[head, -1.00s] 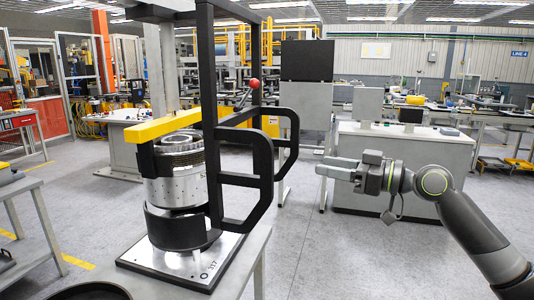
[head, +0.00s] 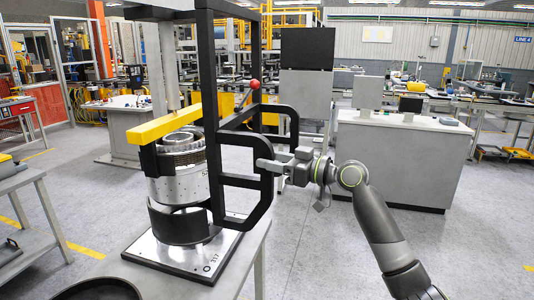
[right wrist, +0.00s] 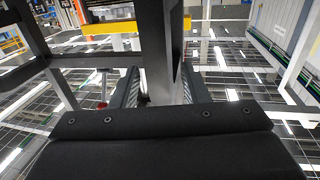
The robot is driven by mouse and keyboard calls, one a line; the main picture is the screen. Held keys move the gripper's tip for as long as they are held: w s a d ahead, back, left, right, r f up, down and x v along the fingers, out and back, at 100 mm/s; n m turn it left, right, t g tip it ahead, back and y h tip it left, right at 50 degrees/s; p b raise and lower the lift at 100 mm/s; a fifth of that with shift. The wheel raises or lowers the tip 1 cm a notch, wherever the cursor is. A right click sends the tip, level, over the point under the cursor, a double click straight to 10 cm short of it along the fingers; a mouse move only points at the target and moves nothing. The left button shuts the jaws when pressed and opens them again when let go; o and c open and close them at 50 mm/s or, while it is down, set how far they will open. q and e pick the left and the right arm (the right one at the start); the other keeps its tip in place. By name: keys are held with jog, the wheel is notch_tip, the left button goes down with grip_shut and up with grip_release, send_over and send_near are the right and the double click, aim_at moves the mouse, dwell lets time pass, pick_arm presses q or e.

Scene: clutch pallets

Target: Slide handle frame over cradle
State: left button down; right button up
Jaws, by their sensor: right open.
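The black handle frame (head: 203,100) stands upright, with two looped handles (head: 266,190) on its right side. Next to it, the black curved cradle (head: 178,222) sits on a metal base plate (head: 150,252) under a silver clutch cylinder (head: 180,178). A yellow bar (head: 165,127) crosses above the cylinder. My right gripper (head: 262,164) is open, its fingers at the upright bar of the nearer handle. In the right wrist view, a dark handle bar (right wrist: 155,45) stands between the spread fingers (right wrist: 153,88); contact cannot be told. My left gripper is out of view.
A red-ball lever (head: 254,85) rises behind the handles. A white cabinet (head: 400,160) stands behind my right arm. A grey side table (head: 35,190) is at the left, and a dark round tray rim (head: 95,290) at the front. The floor at the right is clear.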

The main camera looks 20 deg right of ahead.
jog(key=shift+x, duration=0.9)
grip_shut()
